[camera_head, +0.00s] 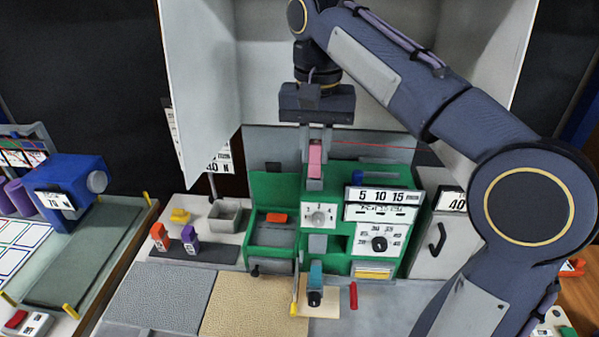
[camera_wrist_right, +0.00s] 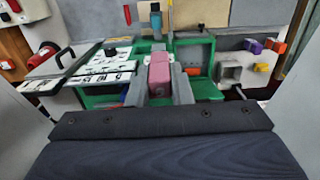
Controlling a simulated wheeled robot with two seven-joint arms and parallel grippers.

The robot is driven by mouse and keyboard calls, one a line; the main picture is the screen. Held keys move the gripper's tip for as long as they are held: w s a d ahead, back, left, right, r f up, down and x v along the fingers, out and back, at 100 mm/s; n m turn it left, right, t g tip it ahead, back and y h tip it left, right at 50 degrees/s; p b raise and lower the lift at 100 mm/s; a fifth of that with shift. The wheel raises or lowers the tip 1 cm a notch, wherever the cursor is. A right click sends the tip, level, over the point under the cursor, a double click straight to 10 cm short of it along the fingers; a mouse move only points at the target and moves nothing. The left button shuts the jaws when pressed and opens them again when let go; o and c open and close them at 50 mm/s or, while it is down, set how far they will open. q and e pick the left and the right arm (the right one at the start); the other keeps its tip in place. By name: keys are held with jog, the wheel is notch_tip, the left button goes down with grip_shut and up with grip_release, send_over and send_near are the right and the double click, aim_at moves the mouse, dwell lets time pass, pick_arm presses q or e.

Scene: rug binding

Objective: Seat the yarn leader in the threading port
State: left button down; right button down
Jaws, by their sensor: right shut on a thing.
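A pink block (camera_head: 315,158), which appears to be the yarn leader, is held between the fingers of my right gripper (camera_head: 316,150). A thin red strand runs to the right from near it. In the right wrist view the pink block (camera_wrist_right: 159,75) sits between the two grey fingers (camera_wrist_right: 160,85). The gripper is above the rear part of the green machine (camera_head: 265,188). A grey part lies just below the block; I cannot tell whether they touch. I cannot pick out the threading port for certain. My left gripper is not in view.
A teal-topped tool (camera_head: 316,280) stands in front. Orange and purple tagged blocks (camera_head: 190,235) and a grey bin (camera_head: 225,215) are at left. White panels (camera_head: 205,80) rise behind.

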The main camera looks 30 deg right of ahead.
jog(key=w+d+f+p, duration=0.1)
jog(key=w+d+f, duration=0.1)
jog(key=w+f, duration=0.2)
jog(key=w+d+f+p, duration=0.1)
jog(key=w+d+f, duration=0.2)
jog(key=w+f, duration=0.1)
jog(key=w+d+f+p, duration=0.1)
jog(key=w+d+f, duration=0.1)
jog(key=w+f, duration=0.2)
jog(key=shift+w+d+f+p, duration=0.1)
jog(key=shift+d+f+p, duration=0.1)
jog(key=shift+p, duration=0.15)
jog(key=shift+f, duration=0.35)
jog(key=shift+f, duration=0.1)
jog(key=shift+f, duration=0.5)
jog(key=c, duration=1.3)
grip_release()
